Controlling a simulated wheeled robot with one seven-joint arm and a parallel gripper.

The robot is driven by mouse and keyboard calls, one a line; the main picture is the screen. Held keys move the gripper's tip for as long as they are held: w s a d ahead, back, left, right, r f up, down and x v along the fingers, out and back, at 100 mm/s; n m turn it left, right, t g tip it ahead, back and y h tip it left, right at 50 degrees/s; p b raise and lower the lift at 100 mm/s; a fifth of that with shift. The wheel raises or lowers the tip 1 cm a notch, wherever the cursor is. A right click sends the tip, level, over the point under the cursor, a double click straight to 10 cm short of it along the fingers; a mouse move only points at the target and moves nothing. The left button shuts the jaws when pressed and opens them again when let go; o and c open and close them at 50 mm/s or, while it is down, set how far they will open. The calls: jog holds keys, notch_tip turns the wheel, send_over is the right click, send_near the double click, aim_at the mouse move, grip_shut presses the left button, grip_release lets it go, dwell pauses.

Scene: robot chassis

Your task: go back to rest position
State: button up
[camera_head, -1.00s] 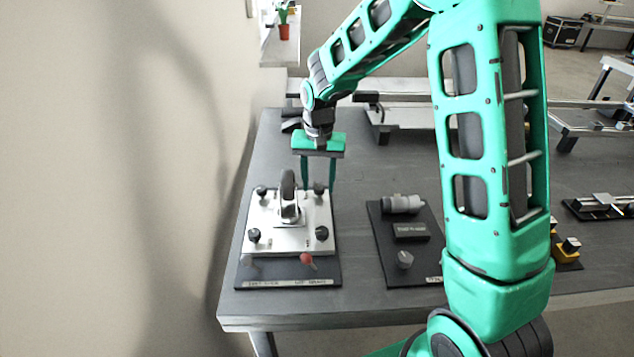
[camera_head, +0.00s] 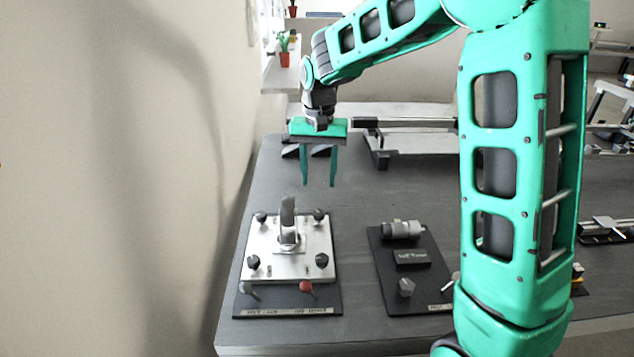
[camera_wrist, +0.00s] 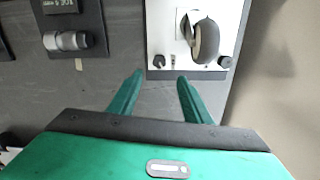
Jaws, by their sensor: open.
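My gripper (camera_head: 319,184) is green with two thin fingers pointing down. It is open and empty, in the air above the table, behind the silver plate fixture (camera_head: 262,262). In the wrist view my gripper (camera_wrist: 159,76) shows both fingers apart with only grey table between them. The fixture also shows in the wrist view (camera_wrist: 168,15), with its upright grey wheel (camera_wrist: 206,40) beyond the fingertips. The fingers do not touch it.
The fixture stands on a dark board on the grey table (camera_head: 360,215). A second dark board (camera_head: 436,296) with a grey cylinder (camera_head: 402,229) lies to its right. Metal rails (camera_head: 420,143) are at the back. A wall is close on the left. A potted plant (camera_head: 284,42) is behind.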

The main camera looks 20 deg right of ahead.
dwell(0.3)
jog(key=s+d+r+m, duration=0.1)
jog(key=s+d+r, duration=0.1)
jog(key=s+d, duration=0.55)
jog(key=s+d+r, duration=0.2)
jog(key=s+d, duration=0.4)
jog(key=s, duration=0.3)
jog(key=s+d+f, duration=0.1)
jog(key=s+f, duration=0.1)
jog(key=s, duration=0.7)
jog(key=s+d+f, duration=0.1)
jog(key=s+d, duration=0.1)
jog(key=s, duration=0.8)
jog(key=shift+d+f, duration=0.2)
jog(key=shift+f, duration=0.2)
jog(key=shift+w+f, duration=0.25)
jog(key=shift+w, duration=0.35)
